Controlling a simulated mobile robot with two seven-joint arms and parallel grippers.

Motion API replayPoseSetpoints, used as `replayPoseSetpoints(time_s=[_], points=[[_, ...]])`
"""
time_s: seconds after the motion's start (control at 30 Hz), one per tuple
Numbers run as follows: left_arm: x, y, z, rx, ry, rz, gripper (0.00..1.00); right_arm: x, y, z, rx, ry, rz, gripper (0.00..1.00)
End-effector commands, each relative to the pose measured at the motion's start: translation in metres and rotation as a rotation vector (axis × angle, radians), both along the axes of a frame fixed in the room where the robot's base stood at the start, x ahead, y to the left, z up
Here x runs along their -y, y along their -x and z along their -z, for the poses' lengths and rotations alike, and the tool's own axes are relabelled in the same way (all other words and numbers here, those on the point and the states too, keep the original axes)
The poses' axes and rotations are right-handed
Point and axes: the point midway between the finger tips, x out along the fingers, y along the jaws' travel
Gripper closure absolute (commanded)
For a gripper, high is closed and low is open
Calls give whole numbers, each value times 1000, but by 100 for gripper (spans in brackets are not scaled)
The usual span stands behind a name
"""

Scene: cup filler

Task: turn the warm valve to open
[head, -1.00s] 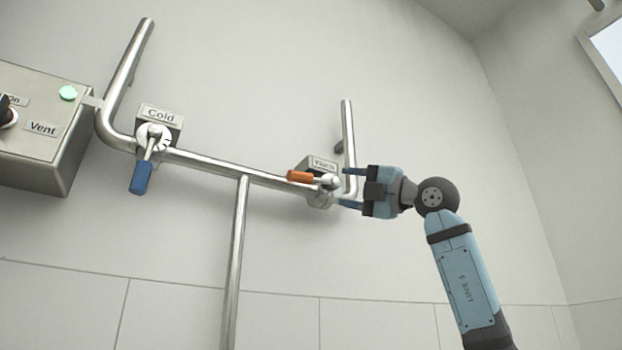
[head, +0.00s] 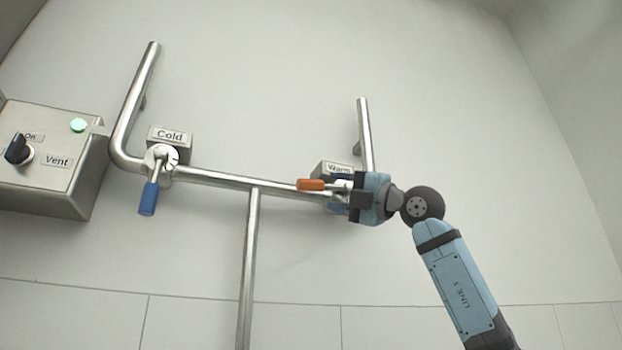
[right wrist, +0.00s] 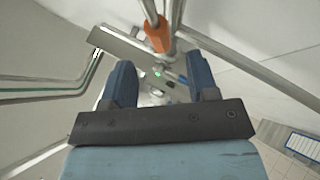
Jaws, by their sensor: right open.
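The warm valve's orange handle (head: 311,184) points left, roughly along the pipe, below the "Warm" label (head: 340,169). My right gripper (head: 338,191) is open at the valve from the right, its fingers near the valve's hub. The gripper hides most of the hub. In the right wrist view the orange handle (right wrist: 158,36) shows beyond the two blue fingers (right wrist: 160,78), near the middle of the gap. I cannot tell whether a finger touches the valve. My left gripper is not in view.
The cold valve's blue handle (head: 149,198) hangs down at the left. A metal box (head: 85,195) with a black knob (head: 18,150) and a green light (head: 78,125) is at the far left. Steel pipe (head: 226,180) joins the valves. The wall right of my arm is clear.

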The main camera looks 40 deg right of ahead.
Motion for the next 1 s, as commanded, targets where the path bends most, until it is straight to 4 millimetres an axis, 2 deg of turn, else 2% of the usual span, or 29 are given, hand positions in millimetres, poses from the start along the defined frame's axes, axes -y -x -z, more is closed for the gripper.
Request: replayPoseSetpoints(time_s=[0.03,0.3,0.5,0.77,0.87,1.0], points=[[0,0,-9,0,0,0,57,-5,-9,-9,-2,-1,-1,46],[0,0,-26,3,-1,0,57,-24,-46,-26,-1,-2,-1,46],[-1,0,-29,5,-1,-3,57,-29,-57,-29,0,-1,2,46],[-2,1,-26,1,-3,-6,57,-30,-58,-29,0,-1,2,46],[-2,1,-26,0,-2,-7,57,-30,-58,-29,0,-1,2,65],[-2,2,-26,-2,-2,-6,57,-30,-58,-29,0,-1,1,97]])
